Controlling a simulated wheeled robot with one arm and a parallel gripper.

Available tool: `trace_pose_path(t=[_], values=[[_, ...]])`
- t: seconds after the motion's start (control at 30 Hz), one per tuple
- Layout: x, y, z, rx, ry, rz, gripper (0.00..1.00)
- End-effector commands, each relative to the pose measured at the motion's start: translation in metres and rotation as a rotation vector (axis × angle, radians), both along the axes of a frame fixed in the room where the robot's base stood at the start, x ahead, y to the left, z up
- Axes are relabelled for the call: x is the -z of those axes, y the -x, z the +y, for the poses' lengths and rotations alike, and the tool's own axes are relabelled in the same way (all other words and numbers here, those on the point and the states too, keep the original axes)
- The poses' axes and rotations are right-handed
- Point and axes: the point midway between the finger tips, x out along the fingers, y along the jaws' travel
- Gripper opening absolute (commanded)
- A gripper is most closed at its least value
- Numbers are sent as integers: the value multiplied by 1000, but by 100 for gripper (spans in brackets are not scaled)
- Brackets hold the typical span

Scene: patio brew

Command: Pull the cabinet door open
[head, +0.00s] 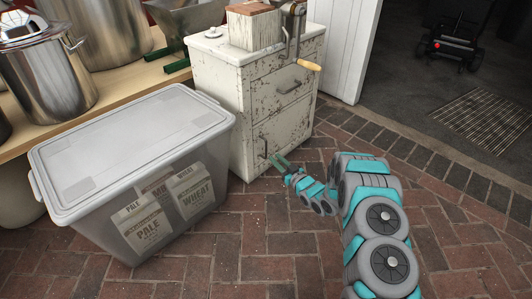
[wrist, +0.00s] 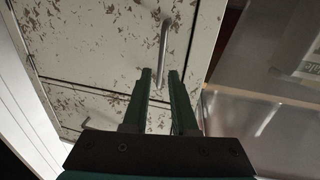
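The cabinet (head: 230,100) is white with chipped paint and stands in the middle of the head view. Its lower door (wrist: 110,35) looks closed and has a thin vertical bar handle (head: 263,144). My gripper (head: 276,161) is low in front of this door, close to the handle. In the wrist view my gripper (wrist: 159,76) is open, its two dark fingers apart. The door handle (wrist: 164,45) also shows there, its lower end seen in the gap between the fingertips. Whether the fingers touch it I cannot tell.
A drawer with its own handle (head: 290,87) is above the door. A lidded clear bin (head: 100,190) with grain bags stands close on the left. A grinder with a crank (head: 292,30) sits on top of the cabinet. Brick floor (head: 420,140) is free to the right.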

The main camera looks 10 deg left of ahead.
Motion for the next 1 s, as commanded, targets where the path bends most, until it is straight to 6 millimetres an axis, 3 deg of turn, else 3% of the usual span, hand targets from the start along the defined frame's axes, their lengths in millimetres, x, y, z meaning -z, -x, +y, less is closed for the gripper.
trace_pose_path(t=[0.17,0.6,1.0], values=[[1,-7,10,-8,-10,-11,26],[3,-51,47,-6,-7,-7,26],[2,-57,52,-5,-8,-5,26]])
